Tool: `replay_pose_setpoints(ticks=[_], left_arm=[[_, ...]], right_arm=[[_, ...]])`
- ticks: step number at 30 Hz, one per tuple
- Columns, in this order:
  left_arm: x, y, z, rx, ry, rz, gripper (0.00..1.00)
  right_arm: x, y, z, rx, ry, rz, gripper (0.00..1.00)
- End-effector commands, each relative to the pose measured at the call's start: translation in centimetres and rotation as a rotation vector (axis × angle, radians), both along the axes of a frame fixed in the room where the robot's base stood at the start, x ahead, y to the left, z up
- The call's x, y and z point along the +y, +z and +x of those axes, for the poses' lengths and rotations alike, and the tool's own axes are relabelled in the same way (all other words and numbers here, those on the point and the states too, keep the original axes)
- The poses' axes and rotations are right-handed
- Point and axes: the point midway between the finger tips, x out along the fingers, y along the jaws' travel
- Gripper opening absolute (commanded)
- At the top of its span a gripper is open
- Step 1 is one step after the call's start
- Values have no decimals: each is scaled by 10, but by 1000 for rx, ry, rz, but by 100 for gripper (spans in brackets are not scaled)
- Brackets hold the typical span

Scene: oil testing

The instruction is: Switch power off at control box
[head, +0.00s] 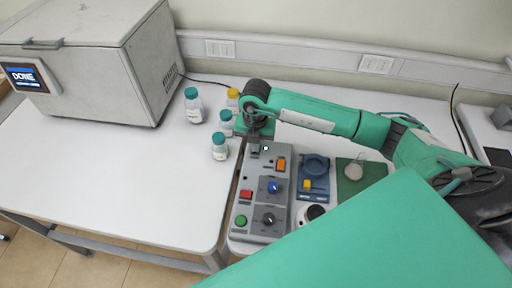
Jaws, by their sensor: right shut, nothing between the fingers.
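The grey control box (260,228) lies on the table in the middle of the head view. Its face carries an orange switch (281,165), a blue knob (274,187), a red button (246,194), a black knob (268,219) and a green button (241,220). My right gripper (255,148) is over the box's far end, left of the orange switch. It is shut with nothing between its fingers. I cannot tell whether it touches the box. My left gripper is out of view.
Several bottles with teal and yellow caps, one of them (219,147), stand left of the gripper. A large grey machine with a DONE screen (25,77) is at the far left. A blue device (315,190) and a green plate (372,172) sit right of the box. The left tabletop is clear.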

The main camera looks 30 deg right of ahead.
Motion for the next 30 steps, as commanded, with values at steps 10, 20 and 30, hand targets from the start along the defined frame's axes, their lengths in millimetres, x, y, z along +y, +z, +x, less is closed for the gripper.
replay_pose_setpoints(ticks=[10,20,30], left_arm=[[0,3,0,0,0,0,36],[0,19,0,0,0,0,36],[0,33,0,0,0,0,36]], right_arm=[[0,5,0,-1,0,1,0],[0,33,0,-1,0,0,0],[0,60,0,-1,-1,0,0]])
